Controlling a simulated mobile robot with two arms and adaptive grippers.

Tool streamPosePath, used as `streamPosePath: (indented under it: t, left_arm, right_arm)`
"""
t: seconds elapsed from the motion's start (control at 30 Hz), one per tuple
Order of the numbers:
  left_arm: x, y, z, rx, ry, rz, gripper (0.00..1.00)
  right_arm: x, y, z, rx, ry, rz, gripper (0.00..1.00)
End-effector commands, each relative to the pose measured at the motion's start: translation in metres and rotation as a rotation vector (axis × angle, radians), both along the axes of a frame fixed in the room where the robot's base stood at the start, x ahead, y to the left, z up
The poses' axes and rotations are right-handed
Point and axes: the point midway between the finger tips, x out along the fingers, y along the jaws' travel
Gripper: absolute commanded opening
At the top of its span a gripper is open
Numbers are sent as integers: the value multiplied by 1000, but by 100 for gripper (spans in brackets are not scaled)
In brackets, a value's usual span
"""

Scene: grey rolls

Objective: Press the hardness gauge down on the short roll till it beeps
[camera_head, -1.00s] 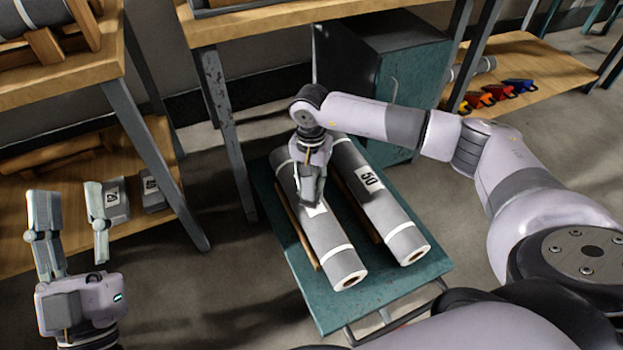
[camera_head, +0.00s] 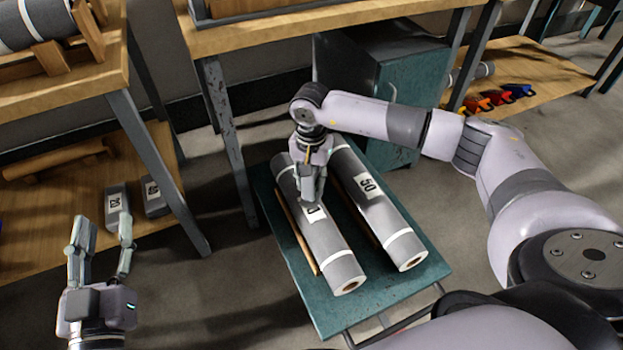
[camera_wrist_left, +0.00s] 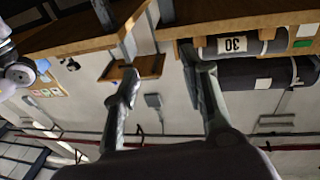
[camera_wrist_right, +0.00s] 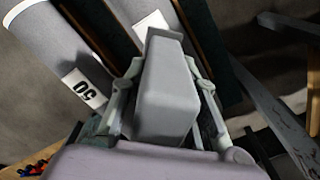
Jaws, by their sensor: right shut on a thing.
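Two grey rolls with white bands lie side by side on a teal cart (camera_head: 330,312). The left roll (camera_head: 332,245) has a white label partly hidden by my right gripper; the right roll (camera_head: 385,215) is labelled 50. They look similar in length here. My right gripper (camera_head: 314,178) is shut on a grey tapered block, the gauge (camera_wrist_right: 165,95), above the left roll. The gauge's tip is near the label; whether it touches cannot be told. The right wrist view also shows the 50 label (camera_wrist_right: 84,88). My left gripper (camera_head: 102,240) is open and empty, left of the cart.
Wooden workbenches with metal legs stand behind the cart and at left. Grey labelled blocks (camera_head: 118,203) lie on the left lower shelf, close to my left gripper. A teal cabinet (camera_head: 385,80) stands behind the rolls. Floor between the left bench and cart is clear.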

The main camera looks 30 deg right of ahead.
Motion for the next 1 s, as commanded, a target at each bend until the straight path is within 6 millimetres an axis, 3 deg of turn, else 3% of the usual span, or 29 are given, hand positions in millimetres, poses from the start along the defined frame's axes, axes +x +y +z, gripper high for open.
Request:
streamPosePath:
  t: [1.0]
  left_arm:
    - [-14,15,-78,107,422,27,40]
  right_arm:
    - [0,0,29,1,-2,0,0]
